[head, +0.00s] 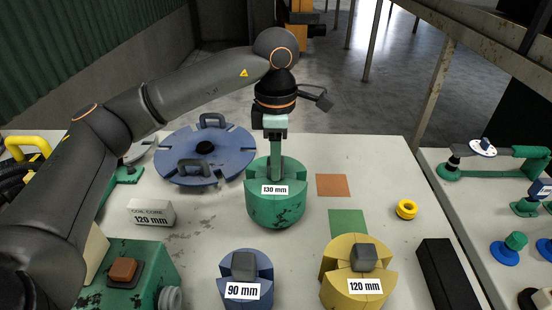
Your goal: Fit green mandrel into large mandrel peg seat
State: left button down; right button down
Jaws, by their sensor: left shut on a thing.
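The green mandrel (275,207), labelled 130 mm, stands upright near the middle of the table. My left gripper (275,134) is above it, pointing down, shut on the top of its upright green handle. I cannot tell whether the mandrel's underside touches the table. A blue slotted disc (178,155) with a dark round centre (204,147) and two grey handles lies behind and left of the mandrel. No seat is labelled, so I cannot tell whether that centre is the large mandrel peg seat. My right gripper is not in view.
A blue 90 mm mandrel (246,270) and a yellow 120 mm mandrel (357,268) stand in front. A coil core block (152,212) is at left. Orange (333,185) and green (347,222) flat squares and a yellow ring (406,209) lie to the right.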

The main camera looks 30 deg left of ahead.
pick_arm(q)
jog(key=shift+f+b, duration=0.65)
jog(key=shift+f, duration=0.25)
dwell(0.4)
jog(key=shift+c, duration=1)
grip_release()
jog(key=shift+f, duration=0.1)
jog(key=shift+r, duration=0.35)
jog(key=shift+r+p, duration=1.65)
jog(key=shift+r, duration=0.25)
jog(key=shift+r, duration=0.1)
